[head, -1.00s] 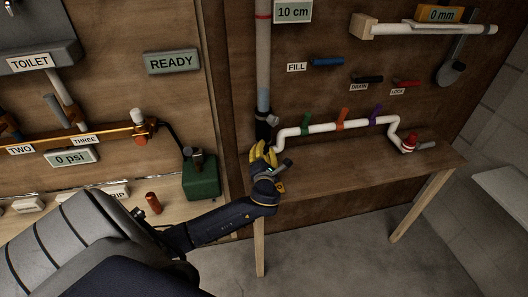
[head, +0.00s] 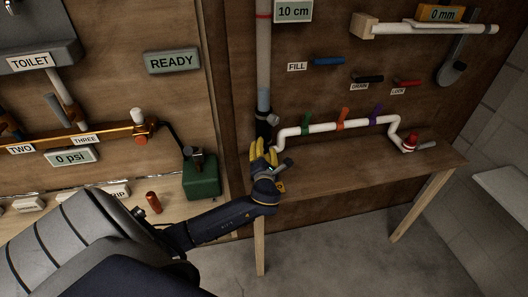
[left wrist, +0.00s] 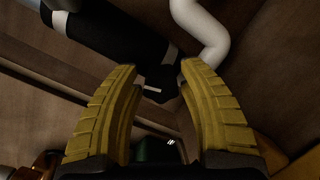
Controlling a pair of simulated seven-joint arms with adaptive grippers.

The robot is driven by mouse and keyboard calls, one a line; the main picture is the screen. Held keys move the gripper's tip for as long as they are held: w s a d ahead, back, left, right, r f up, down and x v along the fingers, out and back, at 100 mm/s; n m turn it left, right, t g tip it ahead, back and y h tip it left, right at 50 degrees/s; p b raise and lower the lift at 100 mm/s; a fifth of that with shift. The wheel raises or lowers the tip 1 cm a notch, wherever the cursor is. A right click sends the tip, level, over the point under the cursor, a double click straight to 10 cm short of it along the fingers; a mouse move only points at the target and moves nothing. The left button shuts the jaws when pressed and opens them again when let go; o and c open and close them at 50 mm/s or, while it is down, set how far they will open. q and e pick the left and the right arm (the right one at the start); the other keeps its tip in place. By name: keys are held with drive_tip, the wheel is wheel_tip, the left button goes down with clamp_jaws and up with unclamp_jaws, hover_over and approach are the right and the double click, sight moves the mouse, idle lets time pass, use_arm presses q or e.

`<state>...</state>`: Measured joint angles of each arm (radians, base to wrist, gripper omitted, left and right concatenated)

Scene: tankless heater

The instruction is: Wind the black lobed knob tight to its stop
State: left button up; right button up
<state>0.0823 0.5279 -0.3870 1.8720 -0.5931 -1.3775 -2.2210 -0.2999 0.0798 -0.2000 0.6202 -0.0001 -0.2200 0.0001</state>
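The black lobed knob (left wrist: 160,88) shows in the left wrist view as a dark shape with a short white mark, just beyond and between the yellow fingertips. In the head view it is mostly hidden by my gripper and hard to pick out below the clear vertical pipe. My left gripper (head: 263,150) is at the foot of that pipe, above the bench's left end. In the left wrist view the left gripper (left wrist: 160,70) has its two fingers apart, one on each side of the knob. I cannot tell whether they touch it. My right gripper is not in view.
The clear pipe (head: 263,60) rises above the gripper. A white bent pipe (head: 310,128) with coloured handles runs right from it. The wooden bench (head: 370,160) is below. A green box (head: 201,178) stands left of the gripper. The bench's middle is clear.

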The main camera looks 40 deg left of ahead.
sight(264, 150)
use_arm(q)
drive_tip(key=shift+v, duration=2.5)
